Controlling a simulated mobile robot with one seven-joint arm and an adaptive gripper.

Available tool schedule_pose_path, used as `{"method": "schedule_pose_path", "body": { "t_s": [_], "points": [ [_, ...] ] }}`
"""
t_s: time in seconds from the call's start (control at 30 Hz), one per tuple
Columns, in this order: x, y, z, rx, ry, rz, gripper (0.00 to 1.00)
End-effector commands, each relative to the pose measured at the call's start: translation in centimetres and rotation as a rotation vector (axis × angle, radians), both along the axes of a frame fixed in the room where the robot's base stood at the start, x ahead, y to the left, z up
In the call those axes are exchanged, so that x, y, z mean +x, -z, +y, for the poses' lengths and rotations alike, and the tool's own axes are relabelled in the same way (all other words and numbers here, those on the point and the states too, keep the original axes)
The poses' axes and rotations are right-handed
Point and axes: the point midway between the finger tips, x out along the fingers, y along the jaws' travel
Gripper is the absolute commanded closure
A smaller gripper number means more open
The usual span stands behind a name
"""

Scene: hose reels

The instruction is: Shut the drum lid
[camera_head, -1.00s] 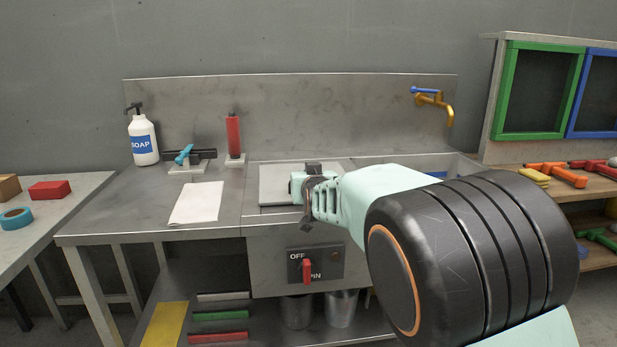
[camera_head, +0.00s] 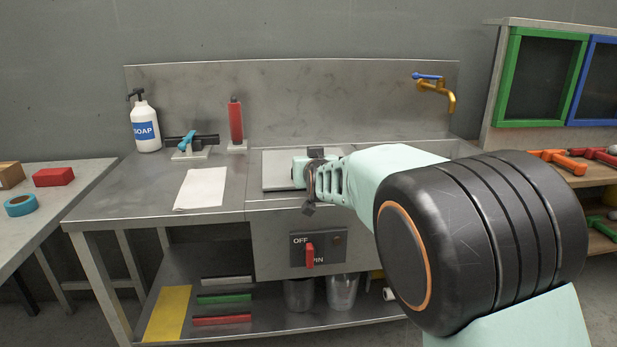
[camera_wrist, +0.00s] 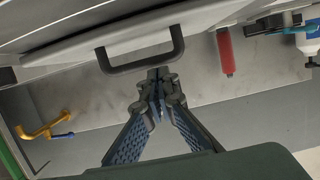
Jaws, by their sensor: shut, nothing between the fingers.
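The drum lid (camera_head: 277,170) is a light grey panel in the worktop, partly hidden behind my arm in the head view. It looks about flat there, but I cannot tell whether a gap is left under its edge. In the wrist view, which is upside down, a pale panel edge (camera_wrist: 200,24) carries a dark bar handle (camera_wrist: 139,64). My gripper (camera_wrist: 157,78) is shut and empty, with its fingertips close to the handle's bar. I cannot tell whether they touch it. In the head view the fingers are mostly hidden by my wrist.
A red OFF/SPIN switch (camera_head: 310,256) is on the front panel below the lid. A white sheet (camera_head: 202,188), a soap bottle (camera_head: 145,127) and a red cylinder (camera_head: 235,120) are to the left. A brass tap (camera_head: 437,92) is on the back wall. The left worktop is mostly clear.

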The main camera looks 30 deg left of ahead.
Motion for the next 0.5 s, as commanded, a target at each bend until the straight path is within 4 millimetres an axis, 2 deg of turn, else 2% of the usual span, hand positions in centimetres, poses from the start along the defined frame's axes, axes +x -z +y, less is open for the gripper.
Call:
{"method": "schedule_pose_path", "body": {
  "t_s": [0.03, 0.07, 0.5],
  "points": [
    [0.6, -2.4, -0.5, 0.015, 0.006, -0.015, 1.00],
    [0.7, -3.2, -0.7, 0.019, 0.006, -0.021, 1.00],
    [-3.8, -0.1, -4.2, 0.021, 0.007, -0.025, 1.00]
  ]
}}
